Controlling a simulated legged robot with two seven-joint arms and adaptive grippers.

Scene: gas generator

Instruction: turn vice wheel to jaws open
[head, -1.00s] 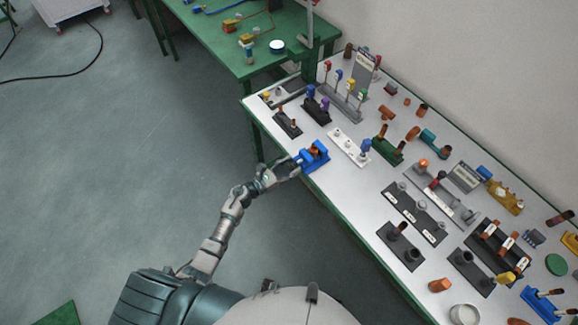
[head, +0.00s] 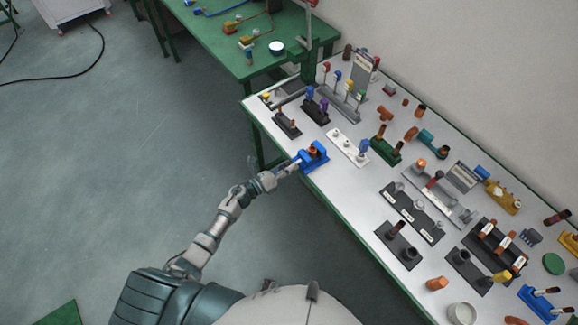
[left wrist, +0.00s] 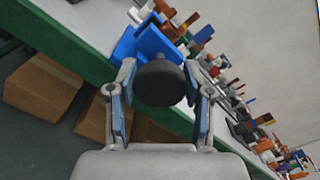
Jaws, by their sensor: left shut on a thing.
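The blue vice (head: 316,158) sits at the near left edge of the white table, with an orange-brown piece (head: 313,149) at its jaws. In the left wrist view, the vice body (left wrist: 152,44) shows behind its dark round wheel (left wrist: 160,84). My left gripper (head: 292,166) is at the wheel on the vice's near side. In the left wrist view, the two fingers of my left gripper (left wrist: 160,100) stand on either side of the wheel, shut on it. The gripper hides the wheel in the head view. The jaw gap is too small to judge.
The white table (head: 345,185) has a green edge. A black block with pegs (head: 287,124) and a white strip with knobs (head: 347,146) stand near the vice. Cardboard boxes (left wrist: 45,85) lie below the table.

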